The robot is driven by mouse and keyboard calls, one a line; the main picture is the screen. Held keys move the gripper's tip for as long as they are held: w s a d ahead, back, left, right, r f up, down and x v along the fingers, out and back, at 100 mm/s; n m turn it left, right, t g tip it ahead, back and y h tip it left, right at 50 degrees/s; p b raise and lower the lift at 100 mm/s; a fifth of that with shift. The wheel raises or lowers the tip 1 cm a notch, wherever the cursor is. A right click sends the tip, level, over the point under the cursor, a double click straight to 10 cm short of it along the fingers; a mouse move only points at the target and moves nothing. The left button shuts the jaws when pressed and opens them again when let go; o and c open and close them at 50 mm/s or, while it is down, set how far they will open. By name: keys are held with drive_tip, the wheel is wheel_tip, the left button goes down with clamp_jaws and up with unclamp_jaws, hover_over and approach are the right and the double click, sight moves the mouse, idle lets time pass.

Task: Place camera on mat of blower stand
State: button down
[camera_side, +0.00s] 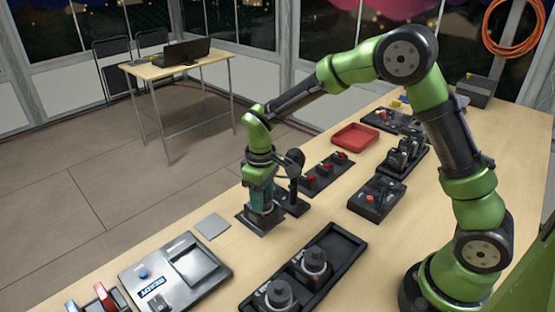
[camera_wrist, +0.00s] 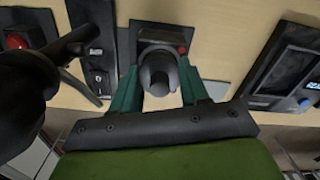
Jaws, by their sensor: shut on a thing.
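The camera (camera_wrist: 157,72), a dark body with a round barrel, sits between the teal fingers of my gripper (camera_wrist: 160,92) in the wrist view. My gripper (camera_side: 261,198) is shut on it and points straight down. In the side view the camera (camera_side: 264,211) shows as a dark shape low between the fingers. It is upright over the dark square mat (camera_side: 243,217) of the blower stand (camera_side: 292,186). I cannot tell if its base touches the mat. The stand, with its black nozzle, is right beside my gripper; its switch panel (camera_wrist: 98,78) shows in the wrist view.
A black tray (camera_side: 346,234) with two dark round devices is in front. A silver READY box (camera_side: 190,262) and a thin grey plate (camera_side: 212,226) lie to the left. Button boxes (camera_side: 377,200) and a red tray (camera_side: 355,136) stand behind to the right.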

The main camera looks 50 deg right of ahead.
drive_tip(key=shift+f, duration=0.15)
drive_tip(key=c, duration=0.8)
unclamp_jaws()
drive_tip(key=shift+c, duration=0.2)
wheel_tip(320, 180, up, 12)
drive_tip(key=s+d+r+m+t+y, duration=0.1)
drive_tip(key=s+d+r+m+t, duration=0.1)
drive_tip(key=s, duration=0.8)
drive_tip(key=s+d+r+m+t+y, duration=0.1)
drive_tip(key=s+r+m+t, duration=0.4)
drive_tip(key=s, duration=0.5)
drive_tip(key=shift+d+m, duration=0.3)
drive_tip(key=shift+d, duration=0.1)
